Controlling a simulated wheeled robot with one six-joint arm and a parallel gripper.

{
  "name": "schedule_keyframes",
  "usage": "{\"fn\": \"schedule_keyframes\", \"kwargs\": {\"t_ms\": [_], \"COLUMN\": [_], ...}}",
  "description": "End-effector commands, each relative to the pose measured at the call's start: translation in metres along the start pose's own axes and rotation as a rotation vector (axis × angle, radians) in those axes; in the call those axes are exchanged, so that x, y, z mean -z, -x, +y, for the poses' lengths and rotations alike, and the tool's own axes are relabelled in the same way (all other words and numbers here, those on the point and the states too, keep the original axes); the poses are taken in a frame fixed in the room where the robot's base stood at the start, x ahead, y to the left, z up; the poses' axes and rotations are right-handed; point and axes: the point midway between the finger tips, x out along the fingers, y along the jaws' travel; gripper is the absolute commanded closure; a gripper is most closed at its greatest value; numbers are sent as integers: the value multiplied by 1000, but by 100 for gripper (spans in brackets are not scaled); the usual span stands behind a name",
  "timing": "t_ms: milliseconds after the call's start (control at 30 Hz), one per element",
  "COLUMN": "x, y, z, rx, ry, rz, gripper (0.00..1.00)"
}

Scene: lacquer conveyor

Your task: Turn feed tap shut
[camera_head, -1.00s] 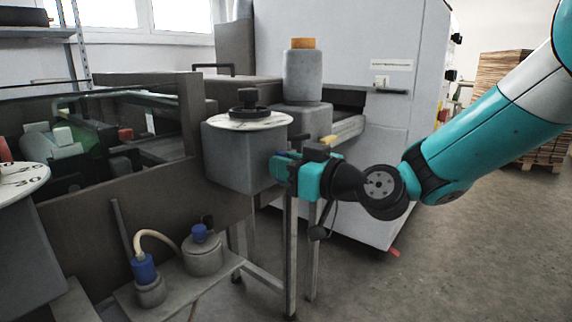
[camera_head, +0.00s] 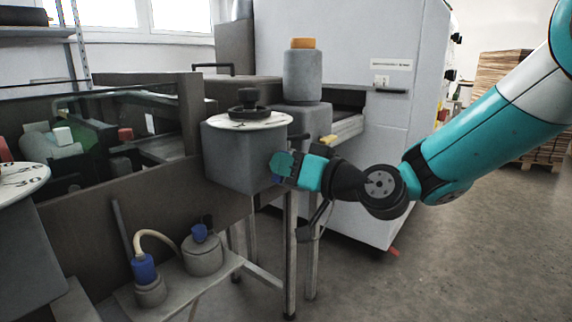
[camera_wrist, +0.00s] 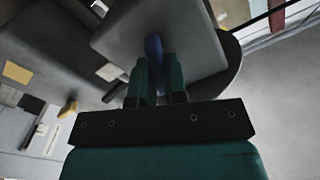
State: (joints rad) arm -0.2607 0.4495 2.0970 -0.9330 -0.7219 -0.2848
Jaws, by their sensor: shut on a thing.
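The blue tap handle (camera_wrist: 153,48) shows in the wrist view, between the fingers of my gripper (camera_wrist: 157,75) and against the side of the grey box (camera_wrist: 195,45). My teal gripper (camera_head: 281,166) is shut on it. In the head view the grey box (camera_head: 232,155) stands on metal legs, with a round white dial and a black knob (camera_head: 249,103) on top. The gripper reaches the box's right side from the right and covers most of the tap there.
A grey bottle with an orange cap (camera_head: 302,75) stands behind the box. A white machine cabinet (camera_head: 385,150) is behind my arm. Blue-topped containers (camera_head: 202,255) sit on a low shelf at lower left. The floor (camera_head: 460,270) at right is clear.

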Motion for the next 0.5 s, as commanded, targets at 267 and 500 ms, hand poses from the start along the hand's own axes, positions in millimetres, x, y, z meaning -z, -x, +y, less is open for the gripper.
{"fn": "schedule_keyframes", "kwargs": {"t_ms": [267, 500], "x": [0, 0], "y": [0, 0], "z": [1, 2], "rx": [-1, -1], "ry": [-267, -496], "rz": [-2, -3], "gripper": [100, 100]}}
